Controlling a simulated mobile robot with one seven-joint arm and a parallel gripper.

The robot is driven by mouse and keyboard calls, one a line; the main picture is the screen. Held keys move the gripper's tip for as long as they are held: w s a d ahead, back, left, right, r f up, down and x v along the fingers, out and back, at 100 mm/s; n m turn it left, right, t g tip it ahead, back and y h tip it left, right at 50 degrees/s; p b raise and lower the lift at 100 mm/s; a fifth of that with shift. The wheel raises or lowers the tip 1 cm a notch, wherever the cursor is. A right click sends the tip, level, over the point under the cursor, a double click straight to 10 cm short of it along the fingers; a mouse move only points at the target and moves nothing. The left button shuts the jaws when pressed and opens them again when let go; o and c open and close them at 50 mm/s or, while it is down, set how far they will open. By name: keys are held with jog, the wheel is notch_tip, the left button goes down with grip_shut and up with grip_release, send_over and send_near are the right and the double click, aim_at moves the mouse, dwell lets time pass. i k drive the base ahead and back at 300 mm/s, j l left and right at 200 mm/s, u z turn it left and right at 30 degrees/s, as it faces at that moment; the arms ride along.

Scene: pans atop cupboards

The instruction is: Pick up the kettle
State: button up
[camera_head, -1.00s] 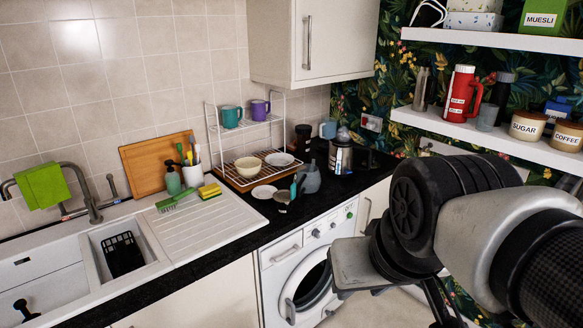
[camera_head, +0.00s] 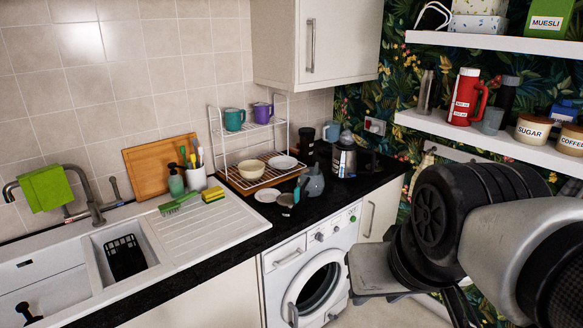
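A silver vessel with a dark base and a pale blue-grey top (camera_head: 344,159), which looks like the kettle, stands upright on the black worktop in the back corner. A grey jug-like vessel (camera_head: 313,183) stands in front and to its left; I cannot tell for sure which is the kettle. My arm fills the lower right, with the grey end part of my gripper (camera_head: 372,270) in front of the cupboards, nearer the camera than the worktop and apart from both vessels. Its fingertips cannot be made out, so its opening is unclear.
A white wire rack (camera_head: 219,143) with cups stands left of the vessels. Small plates (camera_head: 267,194) lie on the worktop. A wall cupboard (camera_head: 318,45) hangs above, and shelves (camera_head: 480,140) jut out at right. A washing machine (camera_head: 312,270) stands below the worktop.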

aim_at(344, 160)
jog(key=i+l+u, duration=0.1)
jog(key=i+l, duration=0.5)
jog(key=i+l+u, duration=0.15)
jog(key=i+l, duration=0.15)
jog(key=l, duration=0.15)
jog(key=i+l, duration=0.3)
jog(key=i+l+u, duration=0.15)
jog(key=l, duration=0.3)
jog(key=i+l+u, duration=0.1)
jog(key=i+l, duration=0.5)
jog(key=l, duration=0.25)
jog(key=i+l+u, duration=0.15)
jog(key=l, duration=0.3)
jog(key=i, duration=0.1)
